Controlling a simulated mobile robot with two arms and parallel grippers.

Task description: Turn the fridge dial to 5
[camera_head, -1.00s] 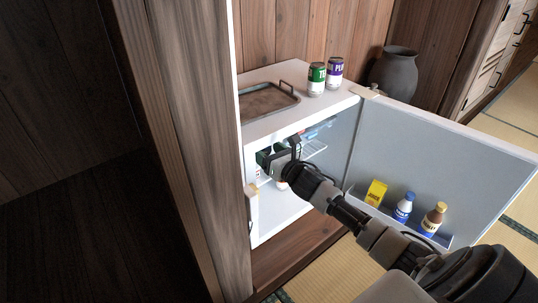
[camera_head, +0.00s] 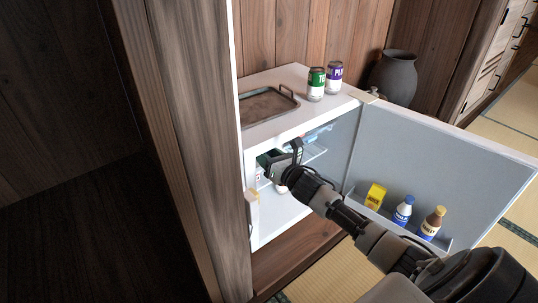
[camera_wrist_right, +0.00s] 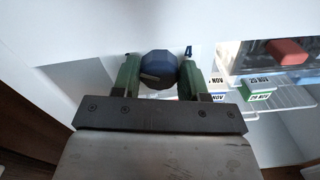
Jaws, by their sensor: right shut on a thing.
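The blue faceted dial (camera_wrist_right: 158,65) sits on the white inner wall of the open fridge (camera_head: 290,225), with a pale pointer mark on its face. My right gripper (camera_wrist_right: 158,72) has its two green-padded fingers on either side of the dial and is shut on it. A small blue mark (camera_wrist_right: 188,51) shows beside the right finger; I cannot read it fully, and other scale marks are hidden. In the head view, my right gripper (camera_head: 272,163) reaches into the upper part of the fridge and hides the dial. My left gripper is not in view.
The fridge door (camera_head: 430,150) stands open at the right, with a yellow carton (camera_head: 375,196) and two bottles in its rack. A tray (camera_head: 266,106) and two cans lie on top. Dated boxes (camera_wrist_right: 258,87) stand on a wire shelf near the gripper.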

